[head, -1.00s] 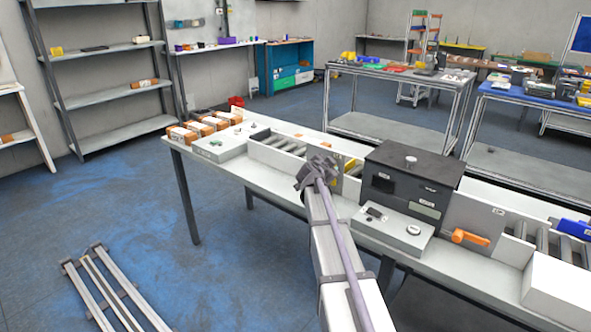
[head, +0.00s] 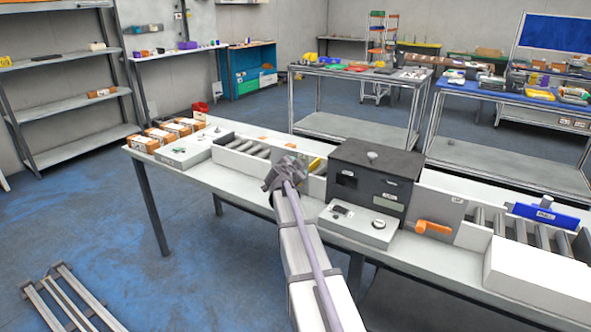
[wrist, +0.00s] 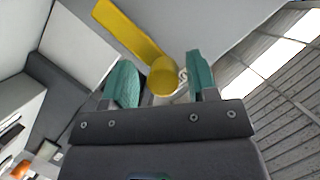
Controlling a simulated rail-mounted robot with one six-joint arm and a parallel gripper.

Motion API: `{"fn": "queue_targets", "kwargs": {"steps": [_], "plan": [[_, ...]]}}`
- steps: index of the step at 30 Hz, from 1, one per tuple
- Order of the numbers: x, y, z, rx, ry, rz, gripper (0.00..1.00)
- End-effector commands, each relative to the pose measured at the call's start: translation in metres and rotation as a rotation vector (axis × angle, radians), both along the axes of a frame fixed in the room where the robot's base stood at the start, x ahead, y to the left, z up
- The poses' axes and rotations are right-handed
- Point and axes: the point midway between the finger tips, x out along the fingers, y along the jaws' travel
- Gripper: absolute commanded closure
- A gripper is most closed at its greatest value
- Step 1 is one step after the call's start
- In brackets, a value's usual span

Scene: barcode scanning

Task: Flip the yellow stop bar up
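The yellow stop bar (wrist: 132,32) shows in the wrist view as a flat arm slanting to the upper left, with a round yellow knob (wrist: 163,77) at its lower end. My gripper (wrist: 158,62) has its two teal fingers apart, one on each side of the knob. I cannot tell whether either finger touches it. In the head view, my gripper (head: 284,171) is over the conveyor, just left of a small visible part of the yellow bar (head: 315,163). My arm hides much of that spot.
A black scanner box (head: 374,180) stands right of my gripper, with a grey control box (head: 357,226) before it. An orange handle (head: 433,228) and a blue block (head: 546,215) are farther right. Brown boxes (head: 160,136) sit at the table's left end.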

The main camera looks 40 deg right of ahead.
Motion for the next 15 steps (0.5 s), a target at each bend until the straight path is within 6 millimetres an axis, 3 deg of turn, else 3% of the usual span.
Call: {"fn": "queue_targets", "kwargs": {"steps": [8,15], "plan": [[-0.002,0.004,0.002,-0.001,0.0,0.003,0.47],[-0.029,0.038,0.019,-0.001,0.0,0.004,0.47]]}}
